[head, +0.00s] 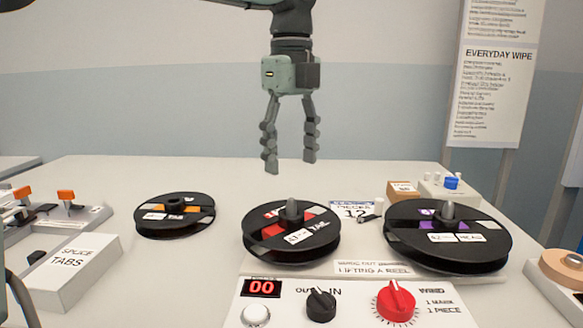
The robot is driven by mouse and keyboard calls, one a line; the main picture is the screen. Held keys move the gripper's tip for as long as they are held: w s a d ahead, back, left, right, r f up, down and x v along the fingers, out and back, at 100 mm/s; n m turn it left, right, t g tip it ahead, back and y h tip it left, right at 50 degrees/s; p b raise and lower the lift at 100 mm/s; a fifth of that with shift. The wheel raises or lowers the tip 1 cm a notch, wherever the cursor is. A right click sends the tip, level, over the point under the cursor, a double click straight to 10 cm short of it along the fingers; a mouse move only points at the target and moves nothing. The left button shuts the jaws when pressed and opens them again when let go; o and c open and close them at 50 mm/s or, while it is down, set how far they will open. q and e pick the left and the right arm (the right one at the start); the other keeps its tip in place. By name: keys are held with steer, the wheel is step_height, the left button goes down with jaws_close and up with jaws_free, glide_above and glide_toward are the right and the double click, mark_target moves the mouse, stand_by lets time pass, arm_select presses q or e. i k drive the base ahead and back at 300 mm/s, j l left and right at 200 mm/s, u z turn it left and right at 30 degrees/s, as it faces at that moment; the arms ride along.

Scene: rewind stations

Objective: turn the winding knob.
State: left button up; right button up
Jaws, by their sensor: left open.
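A white control panel (358,312) sits at the front of the table. My left gripper (290,163) hangs open and empty, fingers pointing down. It appears well above the table and behind the panel, apart from both knobs. My right gripper is not in view.
A red "00" display (262,288) and a white button (255,315) share the panel. Black reels stand behind it: middle (292,247), right (447,252) and left (175,213). A splice tabs box (70,272) is at left. Bare table (175,275) lies left of the panel.

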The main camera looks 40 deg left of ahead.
mark_target(395, 304)
steer(key=k+l, duration=1.15)
steer(key=k, duration=0.15)
